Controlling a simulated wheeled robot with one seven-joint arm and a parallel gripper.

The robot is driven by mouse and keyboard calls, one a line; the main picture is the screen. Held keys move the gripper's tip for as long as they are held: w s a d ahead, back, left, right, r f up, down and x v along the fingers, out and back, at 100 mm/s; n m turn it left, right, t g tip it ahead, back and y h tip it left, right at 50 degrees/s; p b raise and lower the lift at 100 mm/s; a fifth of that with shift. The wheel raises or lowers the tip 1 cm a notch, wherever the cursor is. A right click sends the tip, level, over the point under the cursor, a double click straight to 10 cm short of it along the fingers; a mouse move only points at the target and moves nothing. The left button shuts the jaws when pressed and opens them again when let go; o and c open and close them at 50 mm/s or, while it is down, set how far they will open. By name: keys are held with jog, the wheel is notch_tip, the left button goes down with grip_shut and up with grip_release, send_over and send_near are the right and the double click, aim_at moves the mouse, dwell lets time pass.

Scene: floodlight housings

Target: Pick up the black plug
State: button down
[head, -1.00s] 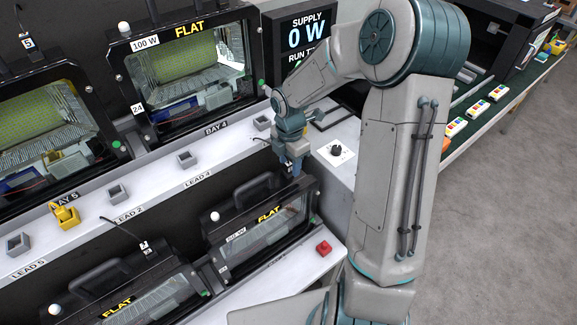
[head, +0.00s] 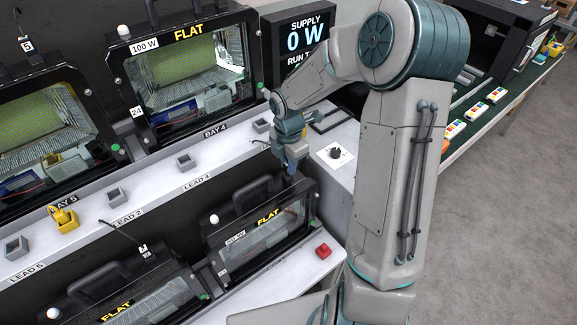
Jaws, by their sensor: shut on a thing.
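My gripper (head: 291,172) points down over the back of the lower right floodlight housing (head: 262,228), close to the right end of its black handle. It is shut, and a thin black lead (head: 262,143) runs from the shelf towards its fingers. The black plug is hidden between or behind the fingers, so its pose cannot be told. A yellow plug (head: 64,217) stands on the white shelf at left.
The white shelf (head: 150,185) carries several grey sockets. Upper floodlight housings (head: 185,65) stand behind it. A red button (head: 323,250) and a black knob (head: 336,153) are to the right. The supply display (head: 305,40) reads 0 W.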

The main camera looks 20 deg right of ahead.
notch_tip(320, 180, up, 3)
jog(key=d+r+b, duration=0.1)
jog(key=d+r, duration=0.6)
jog(key=d, duration=0.4)
jog(key=shift+s+d, duration=0.35)
jog(key=shift+s, duration=0.1)
jog(key=shift+f, duration=0.1)
